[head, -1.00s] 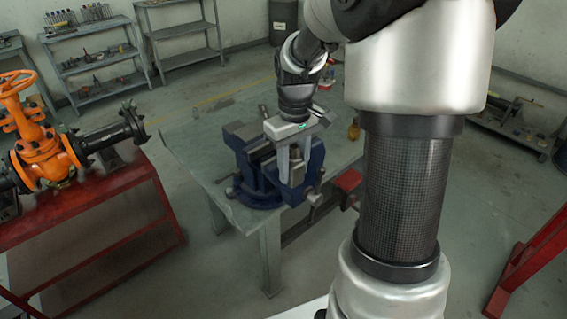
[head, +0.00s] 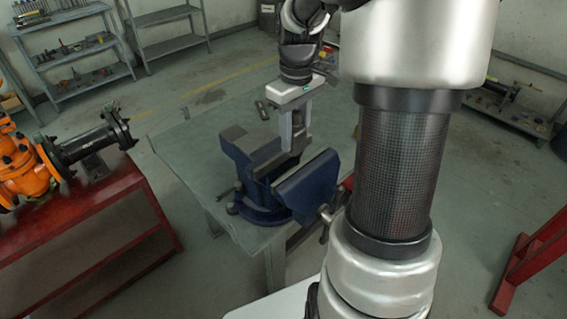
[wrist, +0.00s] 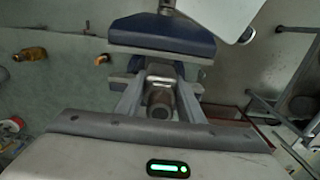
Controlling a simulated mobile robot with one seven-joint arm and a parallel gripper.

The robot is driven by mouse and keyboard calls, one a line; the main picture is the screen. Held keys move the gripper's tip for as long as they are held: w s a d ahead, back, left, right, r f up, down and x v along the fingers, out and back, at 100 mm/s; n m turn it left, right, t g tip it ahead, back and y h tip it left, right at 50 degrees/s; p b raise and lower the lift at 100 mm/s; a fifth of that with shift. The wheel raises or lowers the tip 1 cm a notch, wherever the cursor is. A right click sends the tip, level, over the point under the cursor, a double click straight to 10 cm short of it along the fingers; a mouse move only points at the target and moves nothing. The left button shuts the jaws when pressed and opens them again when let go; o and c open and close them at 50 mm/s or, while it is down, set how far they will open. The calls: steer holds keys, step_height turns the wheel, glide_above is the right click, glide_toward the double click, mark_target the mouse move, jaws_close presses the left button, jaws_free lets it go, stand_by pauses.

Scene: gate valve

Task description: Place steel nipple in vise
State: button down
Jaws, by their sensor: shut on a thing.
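The blue bench vise (head: 262,212) stands on the bench corner in the head view, its jaws apart. My gripper (head: 294,146) points down at the gap between the jaws, fingertips partly hidden by the near jaw. In the wrist view my gripper (wrist: 161,82) is shut on the steel nipple (wrist: 159,104), a dark round piece seen end-on between the fingers. A blue jaw of the vise (wrist: 160,38) lies just beyond the fingertips there. I cannot tell whether the nipple touches the jaws.
The grey-green bench top (head: 190,140) is mostly clear left of the vise. Small orange-brown fittings (wrist: 30,53) lie on it in the wrist view. A red stand (head: 90,230) carries the orange gate valve (head: 15,175) and black pipe at left. Shelves (head: 70,50) stand behind.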

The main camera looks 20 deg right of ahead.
steer(key=shift+w+f, duration=0.2)
steer(key=shift+w, duration=0.05)
step_height(320, 180, down, 5)
steer(key=shift+s+f, duration=0.1)
steer(key=shift+s, duration=0.05)
steer(key=shift+f, duration=2.1)
steer(key=shift+f, duration=0.15)
steer(key=c, duration=1.2)
jaws_free()
step_height(320, 180, up, 12)
steer(key=shift+r, duration=0.15)
